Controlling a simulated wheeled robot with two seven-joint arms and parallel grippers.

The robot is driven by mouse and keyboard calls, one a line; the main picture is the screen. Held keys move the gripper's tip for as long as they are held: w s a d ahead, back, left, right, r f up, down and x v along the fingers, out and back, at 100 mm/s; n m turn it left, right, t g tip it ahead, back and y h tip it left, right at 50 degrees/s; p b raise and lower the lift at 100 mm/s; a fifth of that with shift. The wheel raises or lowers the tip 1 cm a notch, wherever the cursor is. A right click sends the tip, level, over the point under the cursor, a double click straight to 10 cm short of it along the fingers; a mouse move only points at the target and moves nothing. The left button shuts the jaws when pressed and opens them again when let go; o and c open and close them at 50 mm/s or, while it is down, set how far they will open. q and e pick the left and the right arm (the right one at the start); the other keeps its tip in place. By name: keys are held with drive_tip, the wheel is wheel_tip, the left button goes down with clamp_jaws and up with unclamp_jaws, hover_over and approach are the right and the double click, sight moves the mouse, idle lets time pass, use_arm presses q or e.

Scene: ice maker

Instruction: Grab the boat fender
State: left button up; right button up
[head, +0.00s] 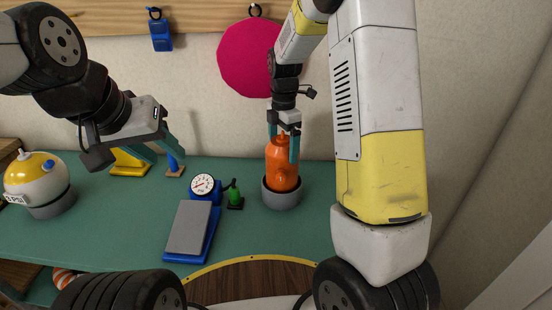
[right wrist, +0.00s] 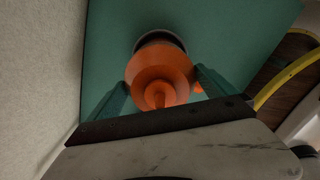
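The orange boat fender (head: 282,165) stands upright in a round grey holder (head: 282,198) on the green table. My right gripper (head: 284,143) is above it, pointing down, with its green fingers spread on either side of the fender's upper part. In the right wrist view the fender (right wrist: 160,75) lies between the fingers (right wrist: 160,84); the fingers look open, and whether either touches it is unclear. My left gripper (head: 162,153) is open and empty above the table's left part.
A yellow-and-white round object (head: 37,180) is at far left. A pink disc (head: 245,60) hangs on the wall behind.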

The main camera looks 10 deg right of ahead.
drive_tip(key=c, duration=1.1)
drive_tip(key=shift+o, duration=0.2)
drive_tip(key=shift+r, duration=0.1)
drive_tip(key=shift+r, duration=0.1)
